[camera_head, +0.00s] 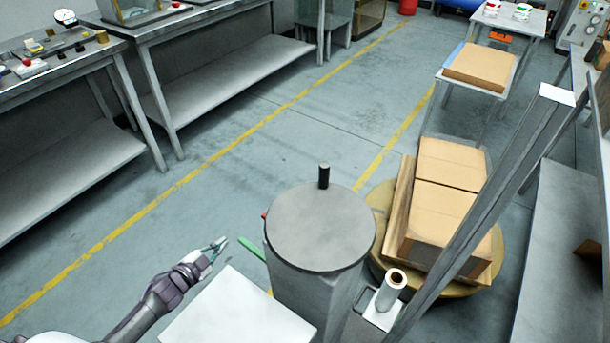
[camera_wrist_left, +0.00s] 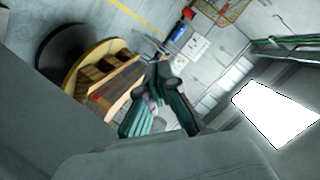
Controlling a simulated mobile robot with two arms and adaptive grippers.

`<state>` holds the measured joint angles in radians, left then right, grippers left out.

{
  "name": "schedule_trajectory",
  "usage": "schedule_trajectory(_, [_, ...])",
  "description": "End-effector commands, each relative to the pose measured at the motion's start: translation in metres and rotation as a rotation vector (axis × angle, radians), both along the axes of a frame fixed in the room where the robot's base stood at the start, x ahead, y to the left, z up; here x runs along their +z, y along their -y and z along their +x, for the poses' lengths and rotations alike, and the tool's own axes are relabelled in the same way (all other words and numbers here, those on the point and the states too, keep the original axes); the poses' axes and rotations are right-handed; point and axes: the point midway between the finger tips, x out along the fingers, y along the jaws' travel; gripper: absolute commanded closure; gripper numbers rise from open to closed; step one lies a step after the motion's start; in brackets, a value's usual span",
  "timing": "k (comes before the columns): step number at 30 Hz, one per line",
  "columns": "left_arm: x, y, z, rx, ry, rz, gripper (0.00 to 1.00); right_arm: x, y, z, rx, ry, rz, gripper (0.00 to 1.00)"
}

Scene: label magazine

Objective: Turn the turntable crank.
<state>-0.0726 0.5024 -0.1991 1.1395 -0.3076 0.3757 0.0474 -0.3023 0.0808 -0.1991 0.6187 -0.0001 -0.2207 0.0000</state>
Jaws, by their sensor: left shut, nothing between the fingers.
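A grey round disc (camera_head: 320,227) tops a grey pedestal in the middle of the head view. A black upright crank knob (camera_head: 324,175) stands at its far edge. To its right is the yellow round turntable (camera_head: 488,270), carrying cardboard boxes (camera_head: 445,205) on a wooden pallet; the turntable also shows in the left wrist view (camera_wrist_left: 98,50). My left gripper (camera_head: 222,243) is left of the pedestal, apart from the knob, shut and empty. Its teal fingers (camera_wrist_left: 160,110) show in the wrist view, where I cannot make out the knob. My right gripper is not in view.
A green bar (camera_head: 252,249) sticks out from the pedestal towards my left gripper. A slanted grey post (camera_head: 487,205) and a label roll (camera_head: 391,288) stand at the right. A white panel (camera_head: 240,312) lies in front. The floor beyond the disc is clear.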

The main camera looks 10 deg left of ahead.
Motion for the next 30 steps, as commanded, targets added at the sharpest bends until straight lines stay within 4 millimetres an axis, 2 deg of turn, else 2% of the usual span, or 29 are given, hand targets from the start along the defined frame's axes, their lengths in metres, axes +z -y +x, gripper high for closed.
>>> schedule_trajectory(1, [0.052,0.003,0.027,-0.108,0.139,0.05,1.0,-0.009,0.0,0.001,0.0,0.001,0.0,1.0])
schedule_trajectory(2, [0.084,0.009,0.037,-0.177,0.217,0.079,1.0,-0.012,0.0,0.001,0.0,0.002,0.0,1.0])
schedule_trajectory(3, [0.125,0.019,0.046,-0.276,0.318,0.12,1.0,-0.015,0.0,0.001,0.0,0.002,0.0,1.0])
schedule_trajectory(4, [0.155,0.028,0.049,-0.354,0.391,0.154,1.0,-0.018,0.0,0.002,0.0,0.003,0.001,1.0])
schedule_trajectory(6, [0.216,0.052,0.044,-0.539,0.541,0.236,1.0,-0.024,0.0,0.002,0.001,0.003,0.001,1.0])
schedule_trajectory(9, [0.277,0.084,0.018,-0.789,0.702,0.353,1.0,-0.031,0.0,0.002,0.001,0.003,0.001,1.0])
schedule_trajectory(10, [0.289,0.091,0.009,-0.854,0.736,0.383,1.0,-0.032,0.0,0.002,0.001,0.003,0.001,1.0])
schedule_trajectory(13, [0.31,0.107,-0.014,-1.001,0.798,0.452,1.0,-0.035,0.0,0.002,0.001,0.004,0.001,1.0])
schedule_trajectory(17, [0.319,0.116,-0.024,-1.065,0.822,0.479,1.0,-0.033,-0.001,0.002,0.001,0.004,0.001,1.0])
schedule_trajectory(23, [0.323,0.143,-0.015,-1.061,0.828,0.475,1.0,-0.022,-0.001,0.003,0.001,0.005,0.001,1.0])
schedule_trajectory(30, [0.324,0.193,0.003,-1.058,0.825,0.473,1.0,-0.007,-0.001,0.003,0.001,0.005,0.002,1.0])
